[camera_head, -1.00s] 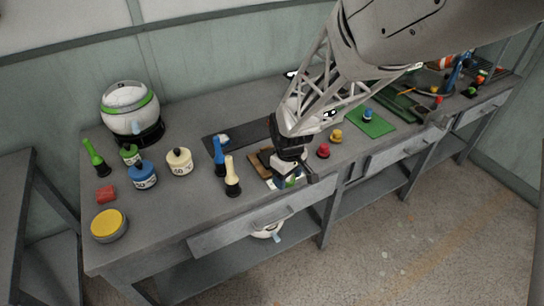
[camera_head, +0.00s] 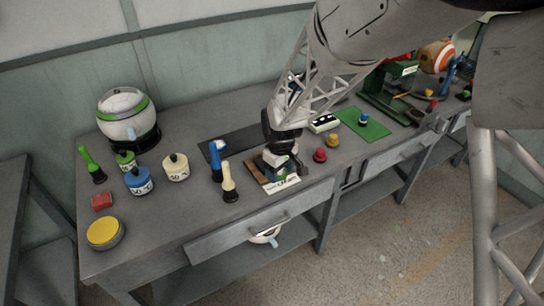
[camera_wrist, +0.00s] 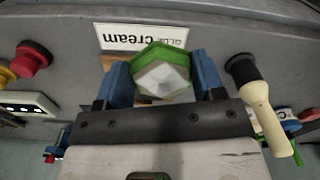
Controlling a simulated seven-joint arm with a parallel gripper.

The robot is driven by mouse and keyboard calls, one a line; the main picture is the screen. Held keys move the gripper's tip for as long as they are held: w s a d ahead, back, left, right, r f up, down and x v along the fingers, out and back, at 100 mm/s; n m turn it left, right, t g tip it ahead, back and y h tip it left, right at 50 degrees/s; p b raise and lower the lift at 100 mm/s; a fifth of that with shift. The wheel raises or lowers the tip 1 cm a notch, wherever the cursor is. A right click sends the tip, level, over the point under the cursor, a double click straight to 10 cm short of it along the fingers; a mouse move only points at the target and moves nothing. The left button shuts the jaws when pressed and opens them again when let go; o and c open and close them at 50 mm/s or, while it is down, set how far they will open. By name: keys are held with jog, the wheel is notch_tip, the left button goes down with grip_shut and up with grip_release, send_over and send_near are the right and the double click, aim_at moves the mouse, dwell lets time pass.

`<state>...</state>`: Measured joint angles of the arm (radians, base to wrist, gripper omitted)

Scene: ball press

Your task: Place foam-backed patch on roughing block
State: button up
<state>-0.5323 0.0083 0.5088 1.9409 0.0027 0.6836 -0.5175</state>
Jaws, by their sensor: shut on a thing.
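My gripper (camera_head: 285,158) is over the wooden board at the front middle of the bench; its blue fingers (camera_wrist: 165,82) show in the wrist view. It is shut on a hexagonal piece, seemingly the foam-backed patch (camera_wrist: 162,76), with a pale grey-white face and a green edge.
Blue (camera_head: 216,165) and cream-handled (camera_head: 228,185) tools stand left of the gripper. Red (camera_head: 320,155) and yellow (camera_head: 333,140) knobs stand right. Beyond is a green mat (camera_head: 372,128) bearing a small blue-topped piece. Jars (camera_head: 139,182) crowd the left end. A drawer (camera_head: 262,222) sits below.

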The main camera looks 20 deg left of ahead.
jog(key=w+a, duration=0.1)
jog(key=w, duration=0.2)
jog(key=w+a, duration=0.2)
jog(key=w, duration=0.1)
jog(key=w+a+f, duration=0.1)
jog(key=w+a, duration=0.1)
jog(key=w, duration=0.1)
jog(key=shift+w+a, duration=0.2)
jog(key=shift+f, duration=1.75)
jog(key=shift+f, duration=0.1)
jog(key=o, duration=0.9)
notch_tip(320, 180, up, 12)
jog(key=shift+d, duration=0.1)
